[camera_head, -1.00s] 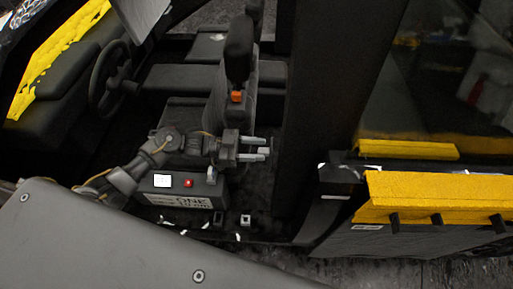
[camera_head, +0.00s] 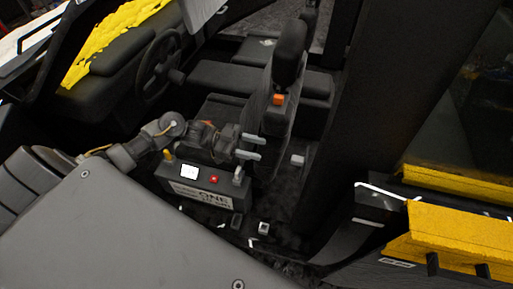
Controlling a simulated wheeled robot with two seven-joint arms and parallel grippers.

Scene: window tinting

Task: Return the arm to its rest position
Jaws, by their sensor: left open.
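My left arm comes in from the left, over a grey panel of mine. My left gripper (camera_head: 256,147) is open, with two light grey fingers apart and nothing seen between them. I cannot tell whether the fingers touch the seat. My right gripper is not in view.
The steering wheel (camera_head: 158,63) and a dashboard with a yellow cover (camera_head: 113,38) are at upper left. A dark door pillar (camera_head: 372,120) rises right of the seat. Small pieces lie on the floor below the box.

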